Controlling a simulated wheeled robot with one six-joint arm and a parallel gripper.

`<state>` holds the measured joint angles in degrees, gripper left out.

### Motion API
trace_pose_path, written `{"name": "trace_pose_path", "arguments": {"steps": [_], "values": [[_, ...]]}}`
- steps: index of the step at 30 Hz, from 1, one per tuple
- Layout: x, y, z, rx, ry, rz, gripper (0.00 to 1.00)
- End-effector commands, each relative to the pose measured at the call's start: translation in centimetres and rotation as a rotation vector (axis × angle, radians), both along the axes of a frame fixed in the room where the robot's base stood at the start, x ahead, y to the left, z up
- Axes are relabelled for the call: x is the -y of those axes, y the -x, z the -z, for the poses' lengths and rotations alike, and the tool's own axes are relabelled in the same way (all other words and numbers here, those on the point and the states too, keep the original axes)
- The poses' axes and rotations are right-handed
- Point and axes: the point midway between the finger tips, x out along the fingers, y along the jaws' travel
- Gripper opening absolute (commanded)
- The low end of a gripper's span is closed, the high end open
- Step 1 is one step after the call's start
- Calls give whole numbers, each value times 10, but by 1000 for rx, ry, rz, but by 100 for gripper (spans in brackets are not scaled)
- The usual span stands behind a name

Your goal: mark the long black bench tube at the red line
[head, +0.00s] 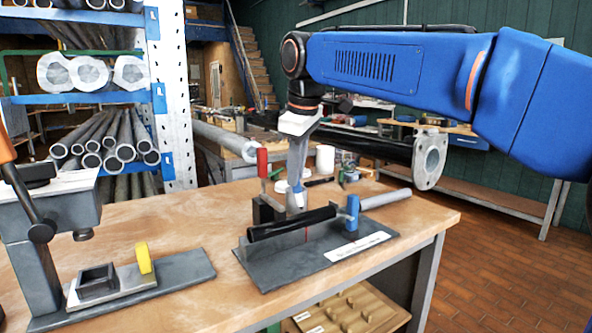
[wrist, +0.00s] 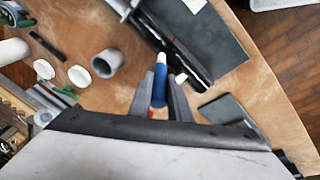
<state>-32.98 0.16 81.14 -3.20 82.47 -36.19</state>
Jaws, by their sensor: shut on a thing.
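The black bench tube (head: 285,224) lies on a dark grey plate (head: 290,262) on the wooden bench. A thin red line (head: 307,236) shows near its middle. My gripper (head: 297,207) points down just behind the tube. In the wrist view my gripper (wrist: 160,98) is shut on a blue and white pen-like thing (wrist: 160,80), likely a marker. The tube also shows in the wrist view (wrist: 188,62), beyond the fingertips. I cannot tell whether the held thing touches the tube.
A blue upright piece (head: 352,213) stands at the tube's right end, before a grey tube (head: 386,199). A red-handled piece (head: 262,163) stands behind the tube. A grey machine (head: 45,230) with a yellow part stands at left. A dark flanged tube (head: 375,146) is behind my gripper.

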Motion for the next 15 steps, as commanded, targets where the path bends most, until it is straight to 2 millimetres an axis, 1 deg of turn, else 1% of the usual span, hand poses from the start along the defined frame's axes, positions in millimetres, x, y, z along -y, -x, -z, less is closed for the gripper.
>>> {"name": "trace_pose_path", "arguments": {"steps": [15], "values": [[0, 0, 5, 0, 1, 0, 0]]}}
